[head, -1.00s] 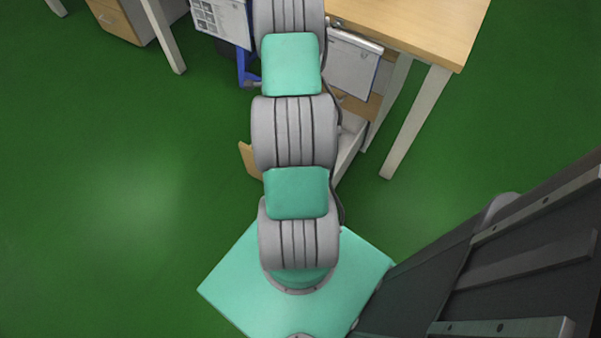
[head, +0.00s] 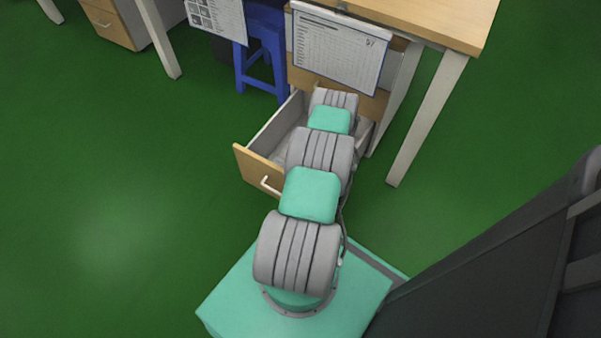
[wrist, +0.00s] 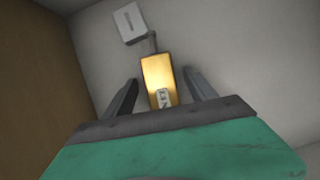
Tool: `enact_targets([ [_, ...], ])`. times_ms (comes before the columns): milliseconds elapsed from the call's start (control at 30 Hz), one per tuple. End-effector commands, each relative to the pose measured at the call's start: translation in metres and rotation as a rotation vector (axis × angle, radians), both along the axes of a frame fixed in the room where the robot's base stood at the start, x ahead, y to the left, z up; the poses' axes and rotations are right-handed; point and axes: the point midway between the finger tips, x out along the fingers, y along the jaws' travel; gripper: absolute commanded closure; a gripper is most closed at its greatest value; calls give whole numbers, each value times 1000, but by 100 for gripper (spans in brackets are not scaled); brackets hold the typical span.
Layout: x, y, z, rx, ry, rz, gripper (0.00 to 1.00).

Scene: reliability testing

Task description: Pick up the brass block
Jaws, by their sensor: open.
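The brass block (wrist: 158,78) shows in the wrist view as a shiny golden block with a small pale label on its near end. It lies on a light grey surface. My gripper (wrist: 155,92) is open, with one dark finger on each side of the block. A gap shows on both sides, so the fingers do not seem to touch it. In the head view my arm reaches into an open drawer (head: 262,140) and hides its own gripper. The block is not visible there.
A small white box-like item (wrist: 129,22) lies just beyond the block. A brown drawer panel (wrist: 35,75) stands at left in the wrist view. The desk (head: 430,20) overhangs the drawer, with a hanging sheet (head: 338,50) close to my arm. A blue stool (head: 262,55) stands behind.

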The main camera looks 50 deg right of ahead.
Motion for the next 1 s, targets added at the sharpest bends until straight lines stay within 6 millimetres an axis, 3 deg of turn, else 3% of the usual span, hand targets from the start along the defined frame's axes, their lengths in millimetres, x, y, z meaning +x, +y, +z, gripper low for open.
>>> enact_targets([
  [167, 1, 0, 1, -1, 0, 1, 35],
  [1000, 1, 0, 1, -1, -1, 2, 100],
])
